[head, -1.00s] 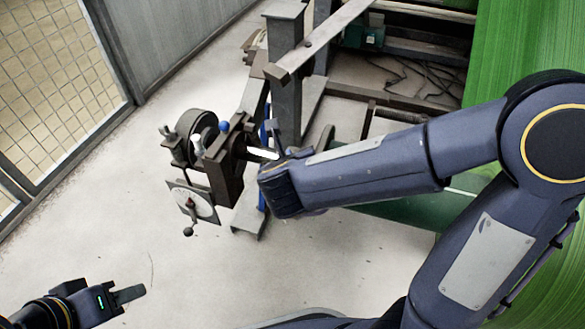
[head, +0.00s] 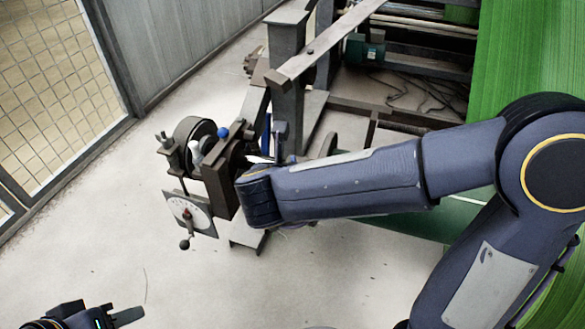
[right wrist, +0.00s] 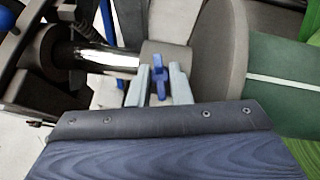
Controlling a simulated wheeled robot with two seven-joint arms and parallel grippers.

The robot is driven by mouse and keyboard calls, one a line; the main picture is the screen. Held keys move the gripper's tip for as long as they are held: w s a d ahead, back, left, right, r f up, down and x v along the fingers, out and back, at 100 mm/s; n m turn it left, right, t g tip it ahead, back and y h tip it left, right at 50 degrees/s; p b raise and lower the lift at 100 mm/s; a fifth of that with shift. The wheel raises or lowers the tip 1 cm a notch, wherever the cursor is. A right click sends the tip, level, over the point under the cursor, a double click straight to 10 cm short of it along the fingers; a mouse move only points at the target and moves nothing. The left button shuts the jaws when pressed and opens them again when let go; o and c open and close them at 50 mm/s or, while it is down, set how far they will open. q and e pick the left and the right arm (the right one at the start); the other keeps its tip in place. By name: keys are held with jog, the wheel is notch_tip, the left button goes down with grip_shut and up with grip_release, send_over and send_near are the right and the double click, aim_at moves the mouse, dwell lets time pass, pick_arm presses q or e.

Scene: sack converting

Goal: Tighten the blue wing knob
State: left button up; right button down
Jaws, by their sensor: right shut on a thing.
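The blue wing knob (right wrist: 158,75) shows in the right wrist view, on a grey collar (right wrist: 168,53) around the shaft. My right gripper (right wrist: 158,87) has one finger on each side of it and is shut on it. In the head view my right wrist hides the knob and the right fingers. My left gripper (head: 128,317) is at the lower left edge of the head view, over bare floor and far from the knob. Its jaw gap cannot be made out.
A brake unit with a dial plate (head: 188,212) and a blue ball handle (head: 222,132) stands left of my right wrist. A bright shaft (right wrist: 95,58) runs to a large grey disc (right wrist: 220,50) and green roll (right wrist: 280,85). A mesh fence (head: 55,80) stands left. Floor in front is clear.

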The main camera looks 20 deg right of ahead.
jog(key=c, duration=1.3)
grip_release()
jog(key=shift+c, duration=0.2)
jog(key=p+v, duration=0.3)
jog(key=v, duration=0.4)
jog(key=shift+s+r, duration=0.15)
jog(key=shift+s, duration=0.2)
jog(key=shift+a, duration=0.15)
